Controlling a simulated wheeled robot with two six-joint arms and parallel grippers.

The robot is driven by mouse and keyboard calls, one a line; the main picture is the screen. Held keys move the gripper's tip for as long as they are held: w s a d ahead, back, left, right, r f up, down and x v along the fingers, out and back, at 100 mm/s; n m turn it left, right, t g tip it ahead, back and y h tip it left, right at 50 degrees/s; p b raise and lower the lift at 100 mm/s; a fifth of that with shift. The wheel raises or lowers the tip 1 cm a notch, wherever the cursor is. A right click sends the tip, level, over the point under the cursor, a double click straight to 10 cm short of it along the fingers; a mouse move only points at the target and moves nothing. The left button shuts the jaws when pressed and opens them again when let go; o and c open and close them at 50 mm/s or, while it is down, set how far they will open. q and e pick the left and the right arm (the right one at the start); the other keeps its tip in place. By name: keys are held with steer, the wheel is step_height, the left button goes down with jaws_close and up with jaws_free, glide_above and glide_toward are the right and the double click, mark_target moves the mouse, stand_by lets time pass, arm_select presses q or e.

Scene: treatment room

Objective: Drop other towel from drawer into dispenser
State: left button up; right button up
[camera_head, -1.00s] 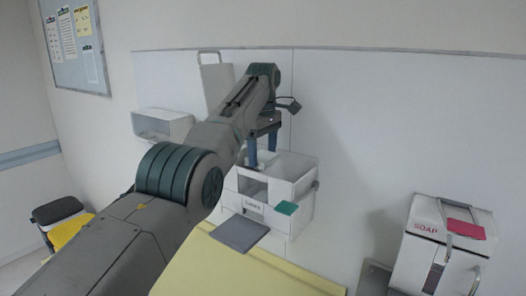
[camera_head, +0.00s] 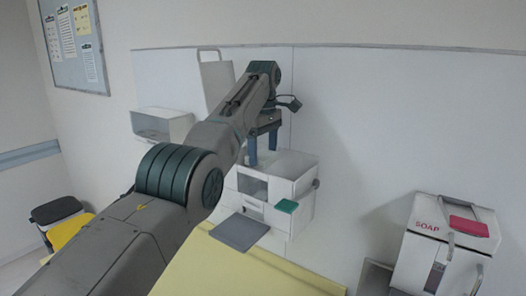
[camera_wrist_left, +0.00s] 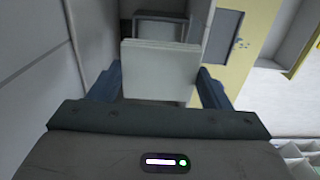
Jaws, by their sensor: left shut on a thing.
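My left gripper (camera_head: 263,150) points down over a white open-topped wall unit (camera_head: 303,186) with compartments, probably the dispenser. In the left wrist view a pale, flat-faced block (camera_wrist_left: 160,68), apparently the folded towel, sits between the blue fingers of the left gripper (camera_wrist_left: 160,88), which is shut on it. In the head view this block is hard to make out. A green piece (camera_head: 287,206) lies at the unit's front right. A flat grey panel (camera_head: 239,232) sticks out below its front. I cannot tell which part is the drawer. My right gripper is not in view.
A white open box (camera_head: 152,124) is on the wall to the left. A white box marked SOAP (camera_head: 416,253) with a red piece (camera_head: 469,226) on top stands at the right. A yellow surface (camera_head: 240,268) lies in front. The wall between unit and soap box is clear.

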arm_select(q)
steer(key=o, duration=1)
steer(key=shift+o, duration=0.2)
step_height(320, 180, up, 8)
steer(key=p, duration=0.7)
steer(key=shift+f, duration=0.25)
